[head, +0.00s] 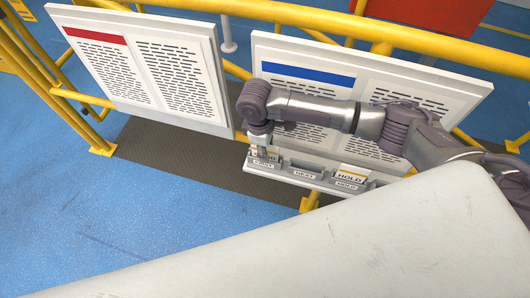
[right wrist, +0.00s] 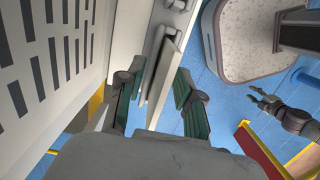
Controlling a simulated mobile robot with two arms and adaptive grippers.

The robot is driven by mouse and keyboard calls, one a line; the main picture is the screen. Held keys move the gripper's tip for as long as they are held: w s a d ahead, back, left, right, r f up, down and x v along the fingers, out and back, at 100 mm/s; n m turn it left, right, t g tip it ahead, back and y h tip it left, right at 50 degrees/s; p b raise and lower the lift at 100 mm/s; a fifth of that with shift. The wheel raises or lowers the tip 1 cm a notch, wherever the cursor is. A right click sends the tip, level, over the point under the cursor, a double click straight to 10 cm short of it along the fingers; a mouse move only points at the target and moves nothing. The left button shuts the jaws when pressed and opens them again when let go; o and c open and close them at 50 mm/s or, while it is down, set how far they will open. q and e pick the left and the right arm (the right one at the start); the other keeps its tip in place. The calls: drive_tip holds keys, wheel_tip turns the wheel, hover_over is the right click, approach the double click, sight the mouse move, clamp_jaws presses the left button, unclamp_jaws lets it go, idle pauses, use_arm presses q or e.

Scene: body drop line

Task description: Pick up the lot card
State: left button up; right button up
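The rack (head: 318,182) hangs below the blue-striped board and has labelled slots. One card (head: 274,155), partly hidden by my right gripper, stands in its left slot. Another card (head: 350,175), marked HOLD, stands in the right slot. Which is the lot card I cannot tell from the labels. My right gripper (head: 260,152) points down at the left slot. In the right wrist view it is open (right wrist: 157,103), with a thin card (right wrist: 165,80) between its fingers and gaps visible beside it. My left gripper (right wrist: 256,96) is at the right of that view, empty, fingers apart.
A red-striped board (head: 150,65) and a blue-striped board (head: 305,75) hang on yellow railings (head: 300,15). The middle slot (head: 303,168) looks empty. A dark mat (head: 170,155) lies on the blue floor (head: 90,220), which is clear at left.

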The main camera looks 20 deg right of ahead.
clamp_jaws()
drive_tip(key=shift+r, duration=0.1)
